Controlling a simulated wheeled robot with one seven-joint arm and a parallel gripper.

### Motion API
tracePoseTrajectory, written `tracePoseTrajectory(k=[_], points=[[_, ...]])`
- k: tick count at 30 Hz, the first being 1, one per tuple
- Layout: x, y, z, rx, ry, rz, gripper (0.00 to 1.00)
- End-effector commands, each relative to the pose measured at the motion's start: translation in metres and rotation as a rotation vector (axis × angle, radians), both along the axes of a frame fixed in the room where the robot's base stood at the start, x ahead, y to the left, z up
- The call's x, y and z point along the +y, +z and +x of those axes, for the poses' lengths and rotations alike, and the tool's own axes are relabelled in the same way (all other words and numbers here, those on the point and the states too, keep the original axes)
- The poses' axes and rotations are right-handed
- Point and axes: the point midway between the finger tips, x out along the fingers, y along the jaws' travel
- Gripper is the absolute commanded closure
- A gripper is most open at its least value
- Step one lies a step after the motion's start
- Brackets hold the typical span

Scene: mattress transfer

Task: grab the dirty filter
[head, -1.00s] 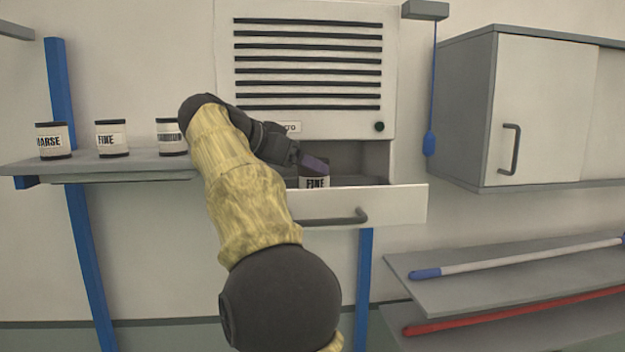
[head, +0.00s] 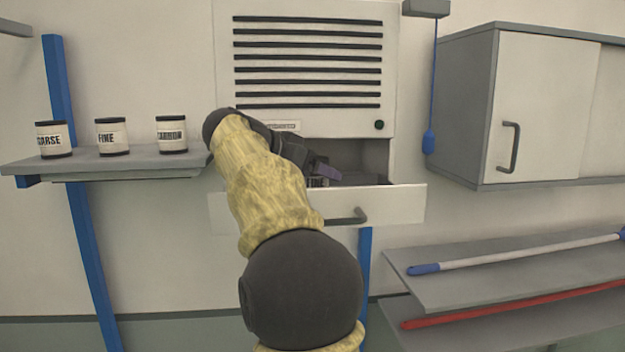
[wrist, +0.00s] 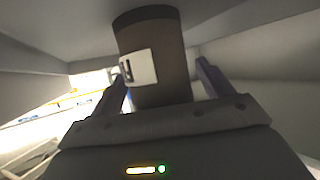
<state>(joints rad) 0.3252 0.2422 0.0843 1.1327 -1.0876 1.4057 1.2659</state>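The dirty filter (wrist: 158,75) is a brown cylinder with a dark rim and a pale label in the wrist view. It is in the open drawer (head: 390,204) under the vented unit. A clear gap shows at the right finger; I cannot tell whether the left finger touches. In the head view my gripper (head: 325,172) is low inside the drawer opening.
Clean-looking canisters labelled coarse (head: 54,139), fine (head: 112,137) and carbon (head: 171,135) stand on the left shelf (head: 100,163). A wall cabinet (head: 545,110) is on the right. Below it, shelves hold a white pole (head: 520,252) and a red pole (head: 510,307).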

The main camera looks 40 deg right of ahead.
Motion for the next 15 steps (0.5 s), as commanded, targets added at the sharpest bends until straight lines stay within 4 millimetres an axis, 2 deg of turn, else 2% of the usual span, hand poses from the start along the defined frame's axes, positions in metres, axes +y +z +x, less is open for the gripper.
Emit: tracePoseTrajectory(k=[1,6,7,15], points=[[0.0,0.0,0.0001,0.0,0.0,0.0,0.31],[0.0002,0.0,0.0002,0.0,0.0,0.0,0.65],[0.0002,0.0,0.0002,0.0,0.0,0.0,0.67],[0.0011,0.0007,0.0003,0.0,0.001,-0.001,0.67]])
